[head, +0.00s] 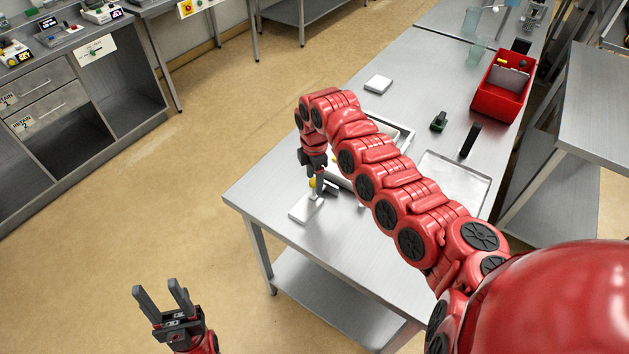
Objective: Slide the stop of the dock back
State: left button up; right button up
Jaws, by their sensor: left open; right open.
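A small white block (302,210) lies near the left corner of the steel table, and a small yellow part (312,182) shows just above it. I cannot tell for sure whether these are the dock and its stop. My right gripper (318,190) points down over the block, its fingers beside the yellow part. It is open, and whether it touches anything is too small to tell. My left gripper (163,294) is open and empty, over the floor left of the table. A light-rimmed frame (408,136) is partly hidden behind my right arm.
On the steel table (262,190) stand a white block (378,84), a small dark green item (439,121), a black upright piece (470,140), a shallow metal tray (462,173) and a red bin (503,88). My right arm crosses above the table. Open floor lies left.

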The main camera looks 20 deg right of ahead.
jog(key=shift+w+f+p, duration=0.15)
jog(key=shift+f+p, duration=0.2)
jog(key=shift+f, duration=1.6)
grip_shut()
jog(key=shift+a, duration=0.1)
